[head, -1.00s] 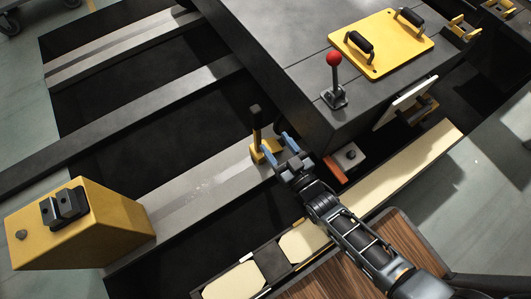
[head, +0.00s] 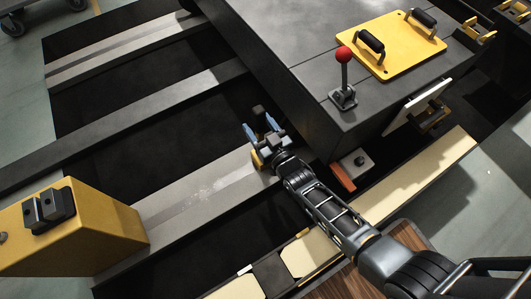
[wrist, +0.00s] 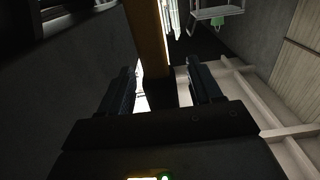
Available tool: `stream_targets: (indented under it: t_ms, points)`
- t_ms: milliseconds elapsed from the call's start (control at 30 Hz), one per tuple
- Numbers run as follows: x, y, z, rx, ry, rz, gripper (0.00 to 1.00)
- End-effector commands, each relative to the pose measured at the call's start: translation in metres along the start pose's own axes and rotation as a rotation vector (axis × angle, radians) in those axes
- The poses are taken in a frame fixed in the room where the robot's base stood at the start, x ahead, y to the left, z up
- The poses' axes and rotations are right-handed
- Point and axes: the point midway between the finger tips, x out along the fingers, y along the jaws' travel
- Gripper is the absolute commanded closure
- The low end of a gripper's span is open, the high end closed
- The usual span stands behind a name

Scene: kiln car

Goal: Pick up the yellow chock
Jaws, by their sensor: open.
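The yellow chock (head: 257,160) sits on the grey rail by the corner of the dark car. It is mostly hidden behind my gripper; a bit of its yellow base and the top of its black upright handle show. My gripper (head: 261,128) is open, its blue fingers spread at the handle. I cannot tell whether they touch it. In the wrist view the two dark fingers (wrist: 158,92) are apart, with a yellow-brown upright piece beyond the gap, which I cannot identify for sure.
The dark car (head: 300,60) stands close to the right of my gripper, with a red-knobbed lever (head: 343,75) and a yellow plate with black handles (head: 390,45) on top. A large yellow block (head: 90,225) stands on the rail at the left. Dark gaps lie between the rails.

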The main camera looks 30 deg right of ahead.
Motion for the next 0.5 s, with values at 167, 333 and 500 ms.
stream_targets:
  t_ms: [167,333,500]
  points:
    - [0.0005,-0.0001,-0.0003,0.000,-0.001,0.000,0.36]
    - [0.0004,-0.0001,-0.0004,0.000,-0.001,0.000,0.51]
    - [0.0002,-0.0001,-0.0004,0.000,0.000,0.000,0.67]
